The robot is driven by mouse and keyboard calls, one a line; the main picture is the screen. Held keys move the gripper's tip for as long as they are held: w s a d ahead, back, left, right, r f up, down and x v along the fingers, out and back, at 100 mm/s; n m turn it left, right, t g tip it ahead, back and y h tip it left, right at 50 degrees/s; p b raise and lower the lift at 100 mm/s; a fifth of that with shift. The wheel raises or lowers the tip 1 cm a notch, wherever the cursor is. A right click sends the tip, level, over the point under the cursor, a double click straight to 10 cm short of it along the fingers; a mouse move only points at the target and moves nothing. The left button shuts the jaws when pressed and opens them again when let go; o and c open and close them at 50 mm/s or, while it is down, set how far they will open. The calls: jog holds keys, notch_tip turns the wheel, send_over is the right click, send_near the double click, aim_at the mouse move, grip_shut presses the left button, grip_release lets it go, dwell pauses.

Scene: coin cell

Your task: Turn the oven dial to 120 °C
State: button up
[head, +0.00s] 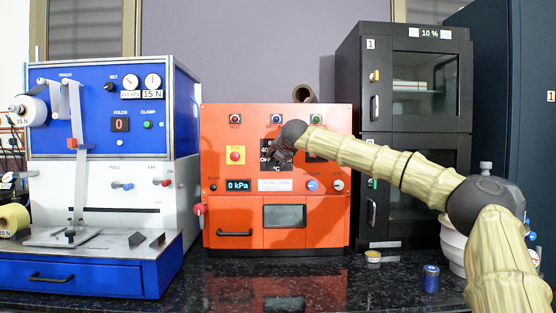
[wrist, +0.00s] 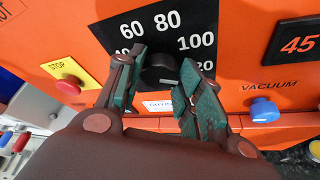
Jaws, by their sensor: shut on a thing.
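The orange oven (head: 225,130) stands in the middle of the bench in the head view. Its black dial knob (wrist: 160,73) sits on a black scale plate (wrist: 118,14). The scale shows 60, 80 and 100, with the 40 and the 120 partly hidden by the fingers. My gripper (wrist: 162,72) is shut on the dial knob, one finger on each side. A small pale mark shows low on the knob, but I cannot tell for sure where the pointer is set. In the head view my gripper covers most of the dial.
In the wrist view a red stop button (wrist: 67,91) is left of the dial, and a blue vacuum knob (wrist: 264,109) and a red 45 display (wrist: 301,45) are right. A blue-and-white machine (head: 110,220) stands left, a dark cabinet (head: 375,150) right. A blue jar (head: 431,279) stands in front.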

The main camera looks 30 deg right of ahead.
jog(key=shift+d+f, duration=0.1)
jog(key=shift+f, duration=0.1)
dwell(0.4)
jog(key=o, duration=1)
jog(key=shift+d, duration=0.1)
jog(key=shift+r, duration=0.15)
jog(key=v, duration=1.2)
jog(key=shift+s, duration=0.1)
